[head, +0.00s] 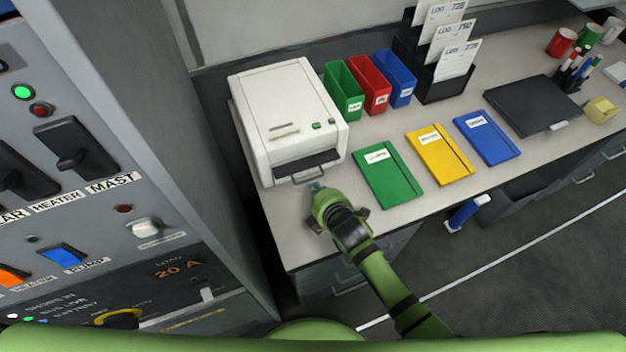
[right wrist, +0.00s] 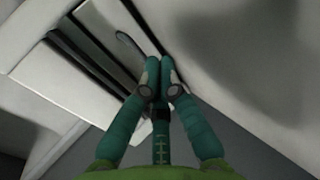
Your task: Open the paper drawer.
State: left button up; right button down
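The paper drawer (head: 307,163) is at the bottom of the front of the white printer (head: 285,110), with a dark slot above it. Its grey handle (head: 308,176) sticks out at the front. The drawer front also shows in the right wrist view (right wrist: 75,80), with the curved handle (right wrist: 128,43). My right gripper (head: 316,187) is right at the handle, near its right part. In the right wrist view its teal fingertips (right wrist: 160,68) are drawn together and hide one end of the handle. I cannot tell whether the handle is between them. My left gripper is not in view.
Green, yellow and blue notebooks (head: 440,155) lie right of the printer on the counter (head: 290,225). Green, red and blue binders (head: 370,85) stand behind them. A switch panel (head: 90,170) rises on the left.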

jog(key=s, duration=0.1)
jog(key=s+p, duration=0.1)
jog(key=shift+s+d+r, duration=0.3)
jog(key=shift+d, duration=0.05)
jog(key=shift+s+d+p, duration=0.25)
jog(key=shift+s+p, duration=0.15)
jog(key=shift+s, duration=0.2)
jog(key=shift+s+d+p, duration=0.2)
jog(key=shift+s+p, duration=0.15)
jog(key=shift+s, duration=0.2)
jog(key=shift+s+d+f+p, duration=0.1)
jog(key=shift+s+d+p, duration=0.15)
jog(key=shift+s, duration=0.35)
jog(key=shift+s+d+p, duration=0.2)
jog(key=shift+s+d, duration=0.05)
jog(key=shift+s, duration=0.3)
jog(key=shift+s, duration=0.1)
